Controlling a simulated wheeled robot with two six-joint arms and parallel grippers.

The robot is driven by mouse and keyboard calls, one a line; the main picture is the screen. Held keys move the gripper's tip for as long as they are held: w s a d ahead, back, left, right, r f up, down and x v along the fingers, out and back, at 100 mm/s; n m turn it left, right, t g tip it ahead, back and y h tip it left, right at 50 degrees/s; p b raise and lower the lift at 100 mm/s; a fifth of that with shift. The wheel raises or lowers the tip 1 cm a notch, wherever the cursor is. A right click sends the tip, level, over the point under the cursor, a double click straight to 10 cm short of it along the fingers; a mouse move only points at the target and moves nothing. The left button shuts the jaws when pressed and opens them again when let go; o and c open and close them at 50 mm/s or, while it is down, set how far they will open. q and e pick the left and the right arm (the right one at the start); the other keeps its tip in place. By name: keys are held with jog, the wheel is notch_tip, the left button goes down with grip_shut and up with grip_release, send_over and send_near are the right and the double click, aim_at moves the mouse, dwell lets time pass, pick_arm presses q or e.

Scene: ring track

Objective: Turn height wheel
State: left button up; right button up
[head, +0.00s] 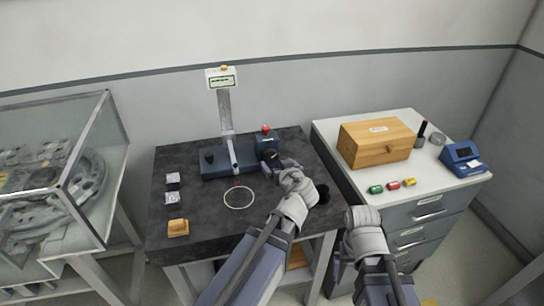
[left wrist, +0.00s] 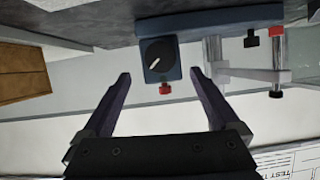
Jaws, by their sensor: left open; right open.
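A measuring stand with a blue base (head: 218,166), an upright scale column (head: 226,108) and a display on top (head: 221,78) stands on the dark table. At its right end is a blue box with a red button (head: 265,128). In the left wrist view, upside down, the box carries a round black wheel (left wrist: 157,56) with a white pointer mark. My left gripper (head: 272,159) is open in front of the box; its fingers (left wrist: 160,76) are apart, either side of the box in that view, with nothing between them. My right gripper (head: 362,216) is by the drawer cabinet; its fingertips are hard to see.
The dark table (head: 190,225) holds small blocks at left and a white circle marking. A white-topped cabinet (head: 335,130) at right bears a wooden box (head: 375,142), small coloured pieces and a blue device (head: 462,158). A glass case (head: 60,150) stands at left.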

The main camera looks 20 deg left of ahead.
aim_at(271, 157)
pick_arm(q)
jog(key=b+x, duration=0.2)
jog(key=x, duration=0.5)
jog(key=shift+w+a+f+b, duration=0.1)
jog(key=shift+w+f+b, duration=0.1)
jog(key=shift+b, duration=0.1)
jog(key=shift+r, duration=0.1)
jog(key=c, duration=1.4)
